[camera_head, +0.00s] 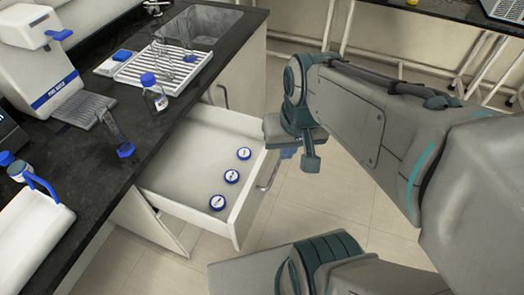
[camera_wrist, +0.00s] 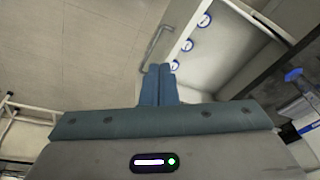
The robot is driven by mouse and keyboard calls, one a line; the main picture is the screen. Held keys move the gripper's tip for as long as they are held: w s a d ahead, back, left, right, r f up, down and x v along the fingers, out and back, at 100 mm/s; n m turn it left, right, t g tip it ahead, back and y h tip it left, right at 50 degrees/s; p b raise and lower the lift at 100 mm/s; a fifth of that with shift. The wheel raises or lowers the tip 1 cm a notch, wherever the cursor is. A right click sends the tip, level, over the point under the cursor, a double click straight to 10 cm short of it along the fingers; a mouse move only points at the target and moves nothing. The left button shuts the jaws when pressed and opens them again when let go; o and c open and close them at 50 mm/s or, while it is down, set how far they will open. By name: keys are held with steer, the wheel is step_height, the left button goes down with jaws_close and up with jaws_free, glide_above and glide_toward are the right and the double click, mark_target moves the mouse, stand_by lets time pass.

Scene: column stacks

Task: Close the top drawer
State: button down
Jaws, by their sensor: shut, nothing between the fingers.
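The top drawer (camera_head: 190,160) is white and pulled far out from under the black counter. Several blue-capped round items lie in it along its front. Its metal handle (camera_head: 268,173) is on the outer front face and also shows in the wrist view (camera_wrist: 152,48). My gripper (camera_head: 287,152) is just outside the drawer front, near the handle's upper end. In the wrist view, the gripper's blue fingers (camera_wrist: 158,70) are together and empty, pointing towards the front beside the handle. I cannot tell whether they touch it.
The black counter (camera_head: 150,125) holds a white drying rack (camera_head: 160,68), a blue-capped bottle (camera_head: 153,92) and a white machine (camera_head: 40,60). A sink (camera_head: 205,25) is at the back. A lower white panel (camera_head: 165,232) juts out under the drawer. Floor right of the drawer is clear beneath my arm.

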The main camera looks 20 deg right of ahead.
step_height(320, 180, down, 14)
steer(key=w+d+m+g+y+b, duration=0.1)
steer(key=w+m+g+y+b, duration=0.1)
steer(key=m+g+y+b, duration=0.45)
steer(key=m+t+y+b, duration=0.8)
steer(key=m+t+b, duration=0.7)
steer(key=m+b, duration=0.35)
glide_toward(271, 168)
steer(key=shift+n, duration=0.4)
steer(key=b+x, duration=0.3)
steer(key=x, duration=0.3)
steer(key=shift+w+a, duration=0.25)
steer(key=shift+w, duration=0.1)
